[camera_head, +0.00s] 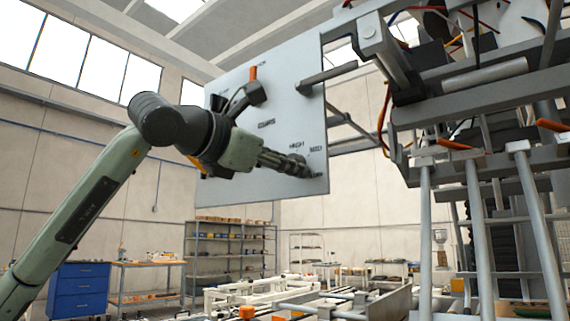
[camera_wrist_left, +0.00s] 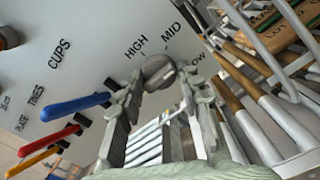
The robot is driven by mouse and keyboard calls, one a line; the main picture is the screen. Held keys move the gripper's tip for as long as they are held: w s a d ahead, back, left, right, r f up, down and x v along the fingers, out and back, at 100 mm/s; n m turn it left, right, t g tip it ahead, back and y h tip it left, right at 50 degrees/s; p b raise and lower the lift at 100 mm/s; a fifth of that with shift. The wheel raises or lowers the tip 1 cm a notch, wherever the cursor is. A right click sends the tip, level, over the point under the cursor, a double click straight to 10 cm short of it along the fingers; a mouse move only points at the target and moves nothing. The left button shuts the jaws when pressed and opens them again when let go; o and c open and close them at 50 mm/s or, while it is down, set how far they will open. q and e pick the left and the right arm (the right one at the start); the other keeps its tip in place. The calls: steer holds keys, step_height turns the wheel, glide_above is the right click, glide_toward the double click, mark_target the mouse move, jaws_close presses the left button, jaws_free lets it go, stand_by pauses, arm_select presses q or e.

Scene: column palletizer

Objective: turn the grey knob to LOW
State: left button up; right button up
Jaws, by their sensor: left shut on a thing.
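The grey knob (camera_wrist_left: 159,68) sits on a pale control panel (camera_head: 290,95), with HIGH, MID and LOW lettered around it in the left wrist view. My left gripper (camera_head: 295,163) reaches the panel's lower right part in the head view. Its fingers are shut on the knob, one on each side, and hide much of it. In the left wrist view the gripper (camera_wrist_left: 160,76) has the knob between its fingertips. I cannot tell for sure which mark the knob points to. LOW is partly covered by a finger. My right gripper is not in view.
Blue (camera_wrist_left: 75,107), red (camera_wrist_left: 48,139) and orange (camera_wrist_left: 32,163) levers stick out of the panel left of the gripper, near CUPS, TINES and PLATE lettering. Metal frames, rods and cables (camera_head: 480,150) crowd the right side. A blue drawer cabinet (camera_head: 78,290) stands far back left.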

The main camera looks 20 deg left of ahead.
arm_select(q)
steer(key=m, duration=0.5)
steer(key=shift+r, duration=0.1)
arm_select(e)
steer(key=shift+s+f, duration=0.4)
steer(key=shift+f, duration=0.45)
arm_select(q)
steer(key=shift+m, duration=0.4)
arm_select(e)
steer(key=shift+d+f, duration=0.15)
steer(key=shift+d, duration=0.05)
arm_select(q)
steer(key=o, duration=1)
steer(key=shift+c, duration=0.2)
steer(key=shift+o, duration=1)
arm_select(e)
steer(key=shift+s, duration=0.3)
